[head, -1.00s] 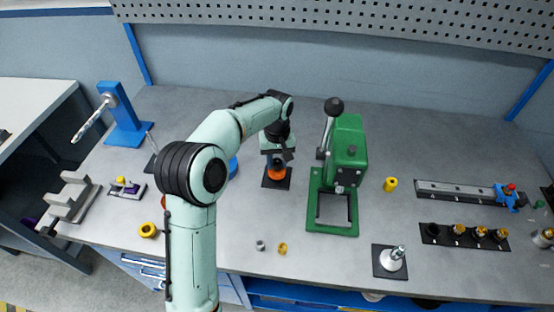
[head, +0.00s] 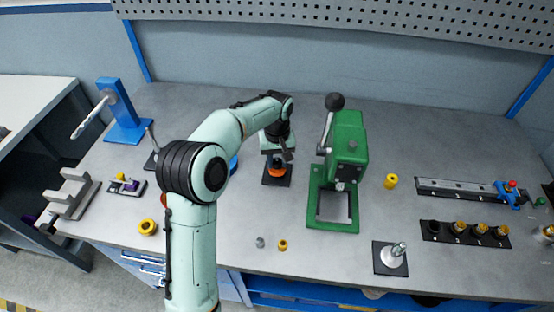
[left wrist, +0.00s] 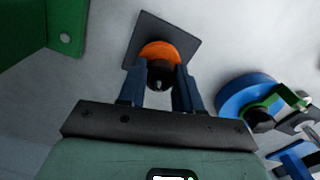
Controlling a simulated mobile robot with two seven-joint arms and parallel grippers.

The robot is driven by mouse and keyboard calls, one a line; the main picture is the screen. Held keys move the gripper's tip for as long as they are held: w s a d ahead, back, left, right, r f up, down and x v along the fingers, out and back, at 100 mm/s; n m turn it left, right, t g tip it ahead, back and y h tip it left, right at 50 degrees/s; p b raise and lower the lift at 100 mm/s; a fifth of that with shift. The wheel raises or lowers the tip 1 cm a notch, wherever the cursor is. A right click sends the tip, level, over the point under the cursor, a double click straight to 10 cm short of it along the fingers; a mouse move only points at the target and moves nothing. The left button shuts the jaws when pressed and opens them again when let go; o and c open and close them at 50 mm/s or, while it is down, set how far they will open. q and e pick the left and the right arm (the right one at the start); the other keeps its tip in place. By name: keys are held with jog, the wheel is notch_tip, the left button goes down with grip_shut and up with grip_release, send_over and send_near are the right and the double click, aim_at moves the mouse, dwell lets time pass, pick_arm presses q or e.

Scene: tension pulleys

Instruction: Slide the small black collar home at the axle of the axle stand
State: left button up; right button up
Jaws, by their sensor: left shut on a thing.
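The small black collar (left wrist: 161,72) sits between the fingers of my left gripper (left wrist: 158,92) in the left wrist view. A small silvery tip, apparently the axle end, shows at its middle. Right by it is an orange wheel (left wrist: 158,50) on a square black base plate (left wrist: 183,38), which looks like the axle stand. In the head view the left gripper (head: 276,158) is over the orange wheel (head: 277,171) and its black plate (head: 285,182), pointing down and shut on the collar. Whether the collar is fully seated is hidden. My right gripper is not in view.
A green press (head: 345,150) stands close to the right of the plate. A blue round part (left wrist: 245,96) lies on the other side. A blue post with a silvery spindle (head: 122,110) is at far left. Small bushings (head: 282,245) lie near the front edge.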

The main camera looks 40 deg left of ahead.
pick_arm(q)
jog(key=shift+f, duration=0.2)
jog(key=o, duration=1.1)
jog(key=shift+r, duration=0.1)
notch_tip(320, 180, up, 13)
jog(key=shift+r+p, duration=0.15)
jog(key=shift+p, duration=1)
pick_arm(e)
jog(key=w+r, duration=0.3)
